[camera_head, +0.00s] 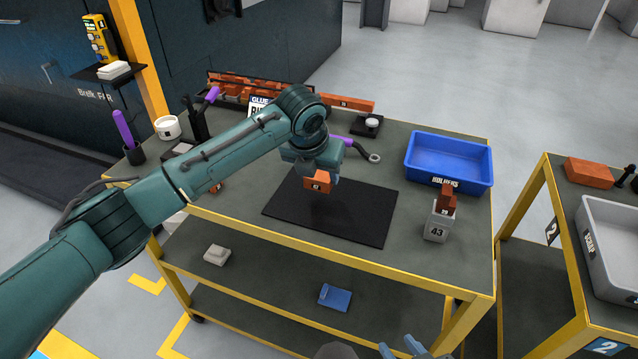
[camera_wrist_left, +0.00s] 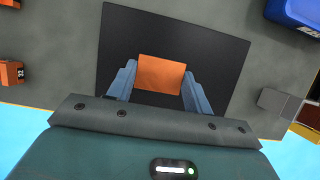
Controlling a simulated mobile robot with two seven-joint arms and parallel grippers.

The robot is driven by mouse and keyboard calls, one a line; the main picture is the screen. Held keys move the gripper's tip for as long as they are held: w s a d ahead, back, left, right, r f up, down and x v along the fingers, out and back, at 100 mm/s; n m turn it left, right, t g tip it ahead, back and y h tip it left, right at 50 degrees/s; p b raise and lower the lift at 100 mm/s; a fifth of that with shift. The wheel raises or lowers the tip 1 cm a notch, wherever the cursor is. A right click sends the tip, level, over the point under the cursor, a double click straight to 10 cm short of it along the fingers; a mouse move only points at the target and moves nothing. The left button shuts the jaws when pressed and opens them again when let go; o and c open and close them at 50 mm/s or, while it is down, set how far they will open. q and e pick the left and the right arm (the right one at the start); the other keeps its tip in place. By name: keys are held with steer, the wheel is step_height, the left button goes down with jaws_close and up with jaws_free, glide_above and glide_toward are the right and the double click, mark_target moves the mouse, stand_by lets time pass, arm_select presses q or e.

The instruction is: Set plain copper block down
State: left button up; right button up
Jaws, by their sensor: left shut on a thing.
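My left gripper (camera_head: 322,180) is shut on an orange-brown plain copper block (camera_head: 318,181). In the left wrist view the block (camera_wrist_left: 160,74) sits between the two blue-grey fingertips (camera_wrist_left: 155,85), its upper face plain. The block is over the black mat (camera_head: 360,221) on the table; the mat also shows in the left wrist view (camera_wrist_left: 220,50). I cannot tell whether the block touches the mat. My right gripper (camera_head: 408,350) shows only partly at the bottom edge, its fingers apart and empty.
A blue bin (camera_head: 449,163) stands on the table (camera_head: 400,275) to the right. A small copper piece (camera_head: 445,202) sits on a grey block marked 43 (camera_head: 437,228). Several copper bars (camera_head: 345,103) lie at the back. The mat's right part is clear.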

mark_target(316, 179)
arm_select(q)
steer(key=shift+f, duration=1.7)
steer(key=shift+f, duration=0.15)
steer(key=o, duration=1.4)
steer(key=shift+f, duration=0.1)
steer(key=v, duration=1.2)
